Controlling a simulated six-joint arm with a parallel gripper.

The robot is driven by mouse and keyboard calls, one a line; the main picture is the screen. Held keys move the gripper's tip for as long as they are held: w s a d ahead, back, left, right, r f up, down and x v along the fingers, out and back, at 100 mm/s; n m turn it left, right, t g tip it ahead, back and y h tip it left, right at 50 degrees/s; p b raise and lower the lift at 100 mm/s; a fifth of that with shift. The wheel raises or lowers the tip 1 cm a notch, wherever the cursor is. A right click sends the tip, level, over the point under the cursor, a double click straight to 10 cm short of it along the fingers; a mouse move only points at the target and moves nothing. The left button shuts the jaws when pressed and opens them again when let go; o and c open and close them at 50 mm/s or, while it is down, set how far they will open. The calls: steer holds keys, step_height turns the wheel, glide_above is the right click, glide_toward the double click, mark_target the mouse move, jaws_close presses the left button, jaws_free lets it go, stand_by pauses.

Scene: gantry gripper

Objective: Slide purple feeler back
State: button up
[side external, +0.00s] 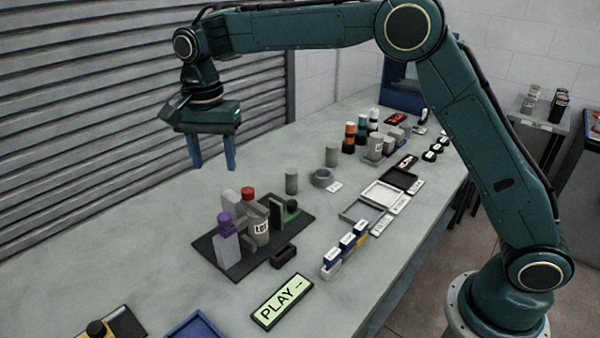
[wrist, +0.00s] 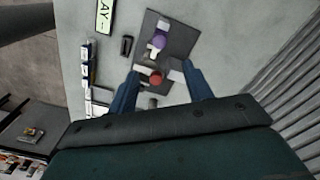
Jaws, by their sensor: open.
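The purple feeler (side external: 225,225) is a purple-topped piece by a grey block on a dark base plate (side external: 230,267), at the plate's near left in the side view. In the wrist view its purple top (wrist: 158,41) shows beyond the fingers. A red-topped piece (side external: 248,193) stands behind it, with a labelled grey cylinder (side external: 259,229) and a green-and-black piece (side external: 291,208) alongside. The red top (wrist: 155,79) shows between the fingers in the wrist view. My gripper (side external: 211,168) is open and empty, raised above the table behind the plate, apart from the feeler.
A "PLAY" display (side external: 282,301) and blue-and-white boxes (side external: 345,248) lie in front and right of the plate. A grey cylinder (side external: 292,181) and a ring (side external: 322,178) stand behind. Trays (side external: 362,211) line the right edge.

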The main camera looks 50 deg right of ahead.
mark_target(223, 216)
step_height(223, 216, down, 14)
steer(key=shift+r, duration=0.1)
stand_by(0.9)
steer(key=shift+a, duration=0.1)
jaws_close()
